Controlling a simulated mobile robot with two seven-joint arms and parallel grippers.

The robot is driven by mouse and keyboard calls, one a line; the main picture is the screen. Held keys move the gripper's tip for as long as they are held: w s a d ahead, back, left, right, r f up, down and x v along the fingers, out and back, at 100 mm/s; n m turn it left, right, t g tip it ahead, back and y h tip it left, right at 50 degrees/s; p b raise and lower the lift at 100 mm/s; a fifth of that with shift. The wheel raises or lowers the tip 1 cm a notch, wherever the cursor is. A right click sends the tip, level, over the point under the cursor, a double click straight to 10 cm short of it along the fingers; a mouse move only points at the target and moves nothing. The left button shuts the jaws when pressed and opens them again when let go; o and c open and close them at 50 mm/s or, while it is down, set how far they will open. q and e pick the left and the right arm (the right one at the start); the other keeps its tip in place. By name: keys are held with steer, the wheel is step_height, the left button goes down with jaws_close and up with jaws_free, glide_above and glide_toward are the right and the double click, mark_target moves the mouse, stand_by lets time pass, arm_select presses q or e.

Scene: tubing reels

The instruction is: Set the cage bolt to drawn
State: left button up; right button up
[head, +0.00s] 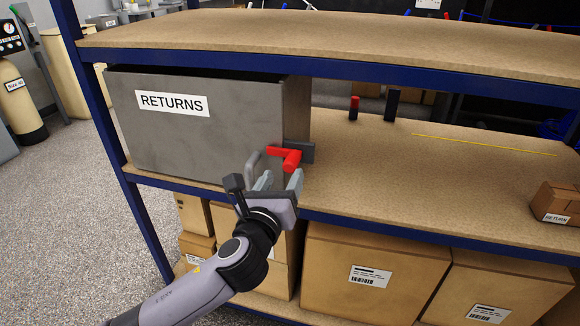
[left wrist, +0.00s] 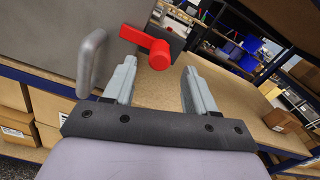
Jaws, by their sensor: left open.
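The bolt (head: 286,157) is a red L-shaped handle at the lower right front of the grey cage box (head: 200,140) labelled RETURNS. A dark grey plate (head: 307,152) sits just behind the handle. In the left wrist view the red bolt (left wrist: 152,48) shows beyond my fingers, its round end between their lines. My left gripper (head: 279,180) is open, just in front of and below the bolt, with nothing between its fingers. It also shows in the left wrist view (left wrist: 158,85). A grey loop handle (head: 253,164) stands left of the bolt. My right gripper is not seen.
The box stands on the middle board (head: 400,185) of a blue shelf rack, under an upper board (head: 330,38). Cardboard boxes (head: 370,270) fill the level below. A small carton (head: 556,203) sits at the right. The board right of the bolt is mostly clear.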

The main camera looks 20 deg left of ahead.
mark_target(288, 167)
arm_select(q)
steer(key=shift+w, duration=3.2)
